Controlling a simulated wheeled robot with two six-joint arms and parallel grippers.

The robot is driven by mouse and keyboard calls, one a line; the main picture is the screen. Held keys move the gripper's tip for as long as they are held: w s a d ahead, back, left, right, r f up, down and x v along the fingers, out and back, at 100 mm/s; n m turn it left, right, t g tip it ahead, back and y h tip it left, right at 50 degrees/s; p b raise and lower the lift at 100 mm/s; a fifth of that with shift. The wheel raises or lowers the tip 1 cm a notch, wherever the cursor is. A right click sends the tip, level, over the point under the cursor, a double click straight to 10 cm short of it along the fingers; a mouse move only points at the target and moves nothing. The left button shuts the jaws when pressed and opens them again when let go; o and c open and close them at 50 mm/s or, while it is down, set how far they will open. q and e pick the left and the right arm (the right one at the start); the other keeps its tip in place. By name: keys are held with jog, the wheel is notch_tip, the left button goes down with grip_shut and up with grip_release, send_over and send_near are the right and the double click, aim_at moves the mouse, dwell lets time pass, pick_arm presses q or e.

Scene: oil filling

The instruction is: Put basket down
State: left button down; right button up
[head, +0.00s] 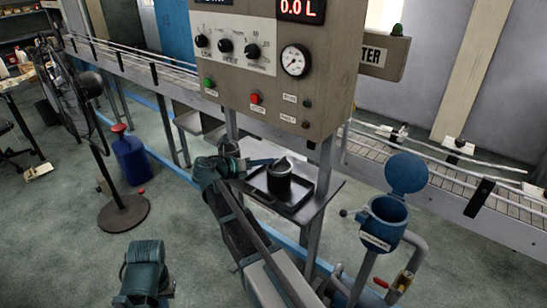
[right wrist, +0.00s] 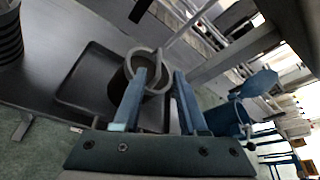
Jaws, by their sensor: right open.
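The basket is a dark round pot (head: 278,185) standing upright on a black tray (head: 258,196) under the control box. In the right wrist view the basket (right wrist: 118,92) shows its open round rim and a bar-like handle, with the tray (right wrist: 78,75) around its base. My right gripper (head: 262,163) is at the basket's left side in the head view. In the right wrist view its two fingers (right wrist: 160,78) are spread apart and overlap the rim; whether they touch it I cannot tell.
The control box (head: 280,80) with gauge and knobs hangs above the tray. A blue lidded funnel (head: 388,215) stands at the right. A conveyor (head: 460,195) runs behind. A fan (head: 68,95) and a blue jug (head: 130,158) stand at the left; the floor between is clear.

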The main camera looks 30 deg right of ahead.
jog(key=shift+p+v, duration=0.4)
jog(key=shift+v, duration=1.55)
jog(key=s+a+f+m+g+y, duration=0.1)
jog(key=s+a+f+m+y, duration=0.5)
jog(key=s+a+m, duration=0.5)
jog(key=s+a+f+m+g+y, duration=0.2)
jog(key=s+a+f+m+y, duration=0.4)
jog(key=s+a+m, duration=0.6)
jog(key=s+a+f, duration=0.2)
jog(key=a, duration=0.1)
jog(key=shift+f+m+y, duration=0.3)
jog(key=shift+f+y, duration=0.1)
